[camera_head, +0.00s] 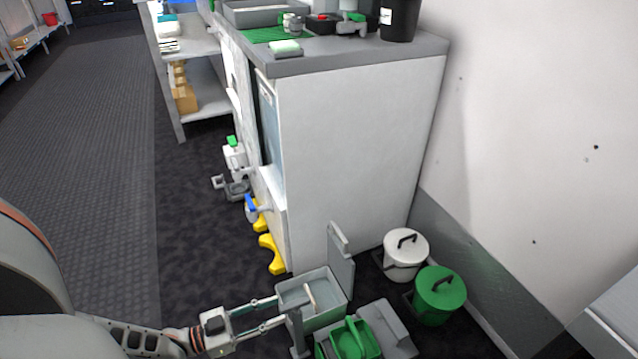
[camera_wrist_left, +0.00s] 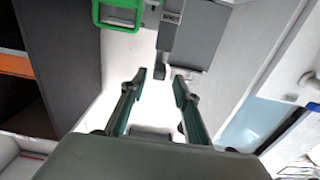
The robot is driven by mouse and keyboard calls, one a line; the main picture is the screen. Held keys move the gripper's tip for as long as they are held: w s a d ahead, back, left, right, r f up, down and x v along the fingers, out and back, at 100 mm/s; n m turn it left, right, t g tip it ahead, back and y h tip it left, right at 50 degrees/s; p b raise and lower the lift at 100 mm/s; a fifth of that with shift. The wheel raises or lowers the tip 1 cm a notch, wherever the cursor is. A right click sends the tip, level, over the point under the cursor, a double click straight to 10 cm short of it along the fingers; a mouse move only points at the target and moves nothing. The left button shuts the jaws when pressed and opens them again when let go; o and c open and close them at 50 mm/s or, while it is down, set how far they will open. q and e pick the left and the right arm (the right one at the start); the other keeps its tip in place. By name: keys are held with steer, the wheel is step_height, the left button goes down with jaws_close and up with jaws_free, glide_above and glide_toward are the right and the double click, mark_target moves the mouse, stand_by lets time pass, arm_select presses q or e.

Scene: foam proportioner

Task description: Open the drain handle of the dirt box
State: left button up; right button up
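A grey box with a raised lid (camera_head: 318,318), which looks like the dirt box, stands on the floor by the white cabinet. In the left wrist view its grey body (camera_wrist_left: 203,35) is at the top. A dark grey lever (camera_wrist_left: 161,66), probably the drain handle, points from it toward the gap between my fingers. My left gripper (camera_head: 280,309) is beside the box's near left side, fingers apart and empty. In the left wrist view its fingertips (camera_wrist_left: 160,74) are either side of the lever's end; I cannot tell whether they touch it. My right gripper is not in view.
A green container (camera_head: 350,340) stands close in front of the box. A white bucket (camera_head: 405,258) and a green bucket (camera_head: 437,295) stand by the wall. Yellow feet or pedals (camera_head: 271,254) stick out from the cabinet (camera_head: 350,150).

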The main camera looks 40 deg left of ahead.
mark_target(298, 302)
arm_select(q)
steer(key=b+x, duration=0.1)
steer(key=x, duration=0.6)
steer(key=shift+w+d, duration=0.2)
jaws_close()
